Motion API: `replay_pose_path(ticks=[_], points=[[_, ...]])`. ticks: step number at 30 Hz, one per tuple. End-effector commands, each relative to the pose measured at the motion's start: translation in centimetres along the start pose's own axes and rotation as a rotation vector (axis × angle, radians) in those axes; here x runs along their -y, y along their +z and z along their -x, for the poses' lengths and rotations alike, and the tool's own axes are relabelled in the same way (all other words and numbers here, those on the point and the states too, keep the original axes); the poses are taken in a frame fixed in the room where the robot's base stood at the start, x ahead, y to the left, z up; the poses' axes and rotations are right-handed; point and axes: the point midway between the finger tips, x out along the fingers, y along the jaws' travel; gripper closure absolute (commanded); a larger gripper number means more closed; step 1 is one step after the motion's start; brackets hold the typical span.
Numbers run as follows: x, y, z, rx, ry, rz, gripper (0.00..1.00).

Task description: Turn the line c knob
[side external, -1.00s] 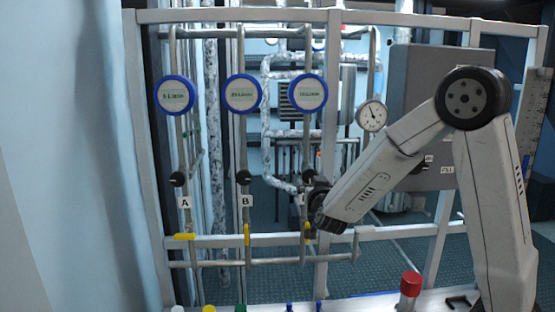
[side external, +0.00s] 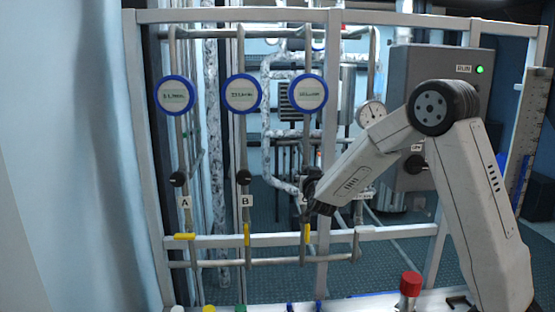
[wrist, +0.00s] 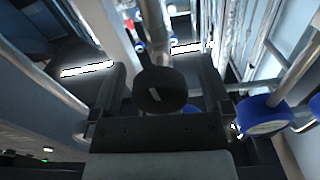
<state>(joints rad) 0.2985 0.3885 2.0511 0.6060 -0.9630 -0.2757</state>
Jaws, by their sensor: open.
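The line c knob is a dark round knob (wrist: 160,90) with a pale mark on its face, on a metal pipe in the wrist view. My gripper (wrist: 166,80) is open, with one finger on each side of the knob. I cannot tell whether either finger touches it. In the side view my gripper (side external: 311,192) is at the third pipe from the left, below the rightmost blue-rimmed gauge (side external: 308,94). It largely hides the knob and its label there. A yellow handle (side external: 307,232) is on that pipe just below my gripper.
Similar black knobs sit on line A (side external: 178,179) and line B (side external: 243,177) to the left. A grey control box (side external: 437,75) with a lit green lamp (side external: 479,70) stands behind my arm. A red-capped bottle (side external: 409,292) stands on the bench.

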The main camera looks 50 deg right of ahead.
Motion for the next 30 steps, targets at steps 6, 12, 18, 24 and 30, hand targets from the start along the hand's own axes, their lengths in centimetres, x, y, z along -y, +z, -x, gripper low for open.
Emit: replay_pose_path(ticks=[6,12,18,24,30], points=[[-0.01,-0.01,-0.23,0.000,0.000,0.000,0.01],[-0.01,0.00,-0.21,0.000,0.000,0.000,0.29],[-0.01,0.00,-0.19,0.000,0.000,0.000,0.93],[-0.01,0.01,-0.18,0.000,0.000,-0.026,0.95],[0.01,0.01,-0.18,0.000,0.000,-0.112,0.95]])
